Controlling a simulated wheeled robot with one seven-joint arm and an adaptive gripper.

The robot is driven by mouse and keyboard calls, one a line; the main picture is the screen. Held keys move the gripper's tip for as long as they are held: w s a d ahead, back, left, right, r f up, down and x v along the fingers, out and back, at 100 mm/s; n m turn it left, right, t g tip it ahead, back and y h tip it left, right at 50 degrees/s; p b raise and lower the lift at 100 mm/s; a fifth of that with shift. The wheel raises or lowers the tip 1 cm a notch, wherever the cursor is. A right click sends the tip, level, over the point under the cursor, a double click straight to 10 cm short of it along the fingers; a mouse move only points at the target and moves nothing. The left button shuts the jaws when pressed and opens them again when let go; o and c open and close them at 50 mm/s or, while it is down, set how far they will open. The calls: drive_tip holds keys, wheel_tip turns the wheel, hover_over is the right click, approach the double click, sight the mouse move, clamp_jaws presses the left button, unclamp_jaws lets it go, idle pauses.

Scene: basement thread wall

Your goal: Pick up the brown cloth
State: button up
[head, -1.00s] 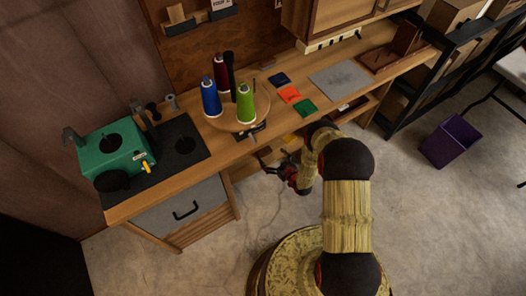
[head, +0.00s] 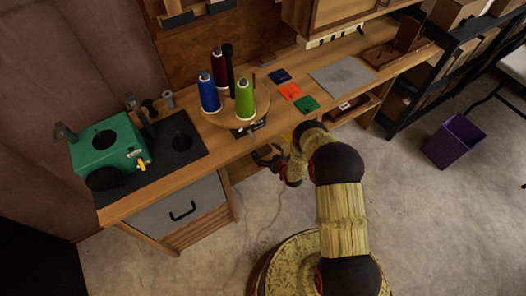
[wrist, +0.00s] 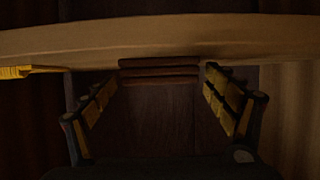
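The brown cloth (wrist: 160,72) looks like a small folded stack with several layered edges. It lies in the dark space under the workbench, in the upper middle of the wrist view. My gripper (wrist: 162,82) is open, with one yellow-padded finger on each side of the stack. The cloth's near edge lies about level with the fingertips; I cannot tell whether they touch it. In the head view my gripper (head: 268,160) is at the front of the bench's lower shelf, and I cannot make out the brown cloth there.
A yellow piece (wrist: 15,72) lies left of the fingers. The workbench (head: 232,148) overhangs the lower shelf. On top stand blue (head: 208,95), dark red (head: 220,68) and green (head: 245,100) thread spools. A purple bin (head: 453,140) stands on open floor at right.

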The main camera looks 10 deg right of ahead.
drive_tip(key=c, duration=0.9)
drive_tip(key=shift+r, duration=0.1)
drive_tip(key=shift+c, duration=0.2)
